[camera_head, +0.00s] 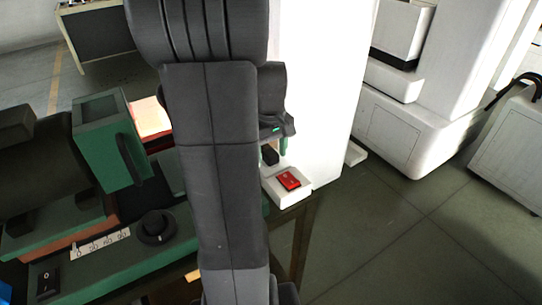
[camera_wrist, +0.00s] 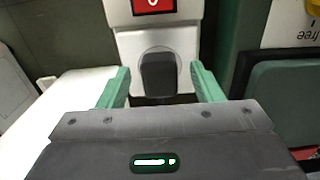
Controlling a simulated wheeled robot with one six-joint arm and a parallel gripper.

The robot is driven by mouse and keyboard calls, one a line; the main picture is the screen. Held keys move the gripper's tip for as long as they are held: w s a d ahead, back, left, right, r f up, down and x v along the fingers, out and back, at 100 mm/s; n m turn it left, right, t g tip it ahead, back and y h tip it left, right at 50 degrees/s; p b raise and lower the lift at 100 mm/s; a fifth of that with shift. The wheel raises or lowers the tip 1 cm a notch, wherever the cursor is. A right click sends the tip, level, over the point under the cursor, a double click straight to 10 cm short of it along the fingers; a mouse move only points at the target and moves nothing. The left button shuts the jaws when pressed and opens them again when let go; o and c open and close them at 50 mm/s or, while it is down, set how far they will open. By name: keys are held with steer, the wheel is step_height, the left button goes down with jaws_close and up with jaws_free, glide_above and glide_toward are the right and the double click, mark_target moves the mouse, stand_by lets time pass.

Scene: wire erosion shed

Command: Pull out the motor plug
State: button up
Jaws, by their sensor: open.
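The motor plug (camera_wrist: 158,74) is a dark, rounded block seated on a white socket box (camera_wrist: 180,40) with a red label. In the head view the dark plug (camera_head: 270,155) shows beside the red-labelled white box (camera_head: 291,197), partly behind my arm. My gripper (camera_wrist: 160,68) is open, with one green finger on each side of the plug and a visible gap on both sides. In the head view my gripper (camera_head: 274,151) is at the plug, largely hidden by my arm.
A green machine (camera_head: 120,265) with a black knob (camera_head: 156,228), a scale and a rocker switch stands at the left. A white cabinet (camera_head: 318,80) rises behind the box. Open tiled floor (camera_head: 420,240) lies to the right.

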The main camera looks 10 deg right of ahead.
mark_target(271, 152)
stand_by(0.3)
jaws_close()
steer(key=shift+r, duration=0.1)
steer(key=shift+r, duration=0.1)
steer(key=shift+r+p, duration=2.7)
steer(key=shift+r, duration=0.15)
